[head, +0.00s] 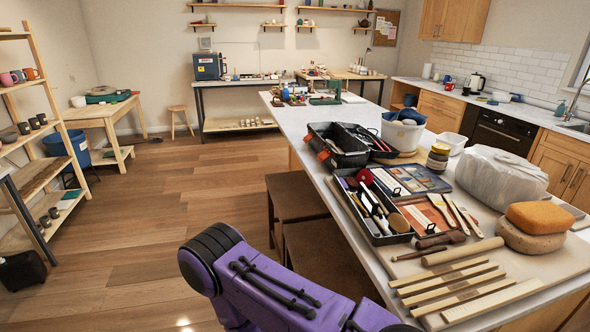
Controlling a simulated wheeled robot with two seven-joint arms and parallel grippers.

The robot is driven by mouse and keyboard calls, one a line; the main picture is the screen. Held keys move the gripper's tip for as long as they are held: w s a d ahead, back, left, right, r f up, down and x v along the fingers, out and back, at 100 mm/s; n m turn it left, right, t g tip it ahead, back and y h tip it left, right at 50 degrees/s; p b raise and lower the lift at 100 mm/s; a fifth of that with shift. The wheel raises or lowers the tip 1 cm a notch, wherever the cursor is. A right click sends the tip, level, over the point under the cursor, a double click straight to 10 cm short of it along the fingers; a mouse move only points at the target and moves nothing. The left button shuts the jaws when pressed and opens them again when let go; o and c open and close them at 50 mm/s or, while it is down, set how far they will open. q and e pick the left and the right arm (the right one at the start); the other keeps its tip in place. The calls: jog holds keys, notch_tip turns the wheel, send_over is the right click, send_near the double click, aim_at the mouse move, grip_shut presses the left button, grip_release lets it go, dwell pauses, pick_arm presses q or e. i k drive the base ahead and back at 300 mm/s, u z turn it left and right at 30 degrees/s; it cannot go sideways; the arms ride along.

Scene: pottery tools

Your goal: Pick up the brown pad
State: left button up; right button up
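I cannot tell for sure which thing is the brown pad. A thick orange-brown block (540,217) with rounded corners, like a sponge, lies on top of a rounded, speckled tan-brown piece (527,240) at the right of the worktop. A small round tan-brown disc (398,223) also shows in the open black tool tray (376,238). Part of my purple arm is at the bottom middle, at the worktop's near left edge. Neither of my grippers is in view.
On the long white worktop (310,122), wooden strips (450,283), a brown rolling pin (462,251) and slim tools lie left of the stacked pieces. A plastic-wrapped lump (500,175) is behind them. Brown stools (295,195) stand along the worktop's left side. The wooden floor at left is open.

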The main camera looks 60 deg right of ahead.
aim_at(352, 183)
jog(key=i, duration=0.85)
jog(key=z, duration=3)
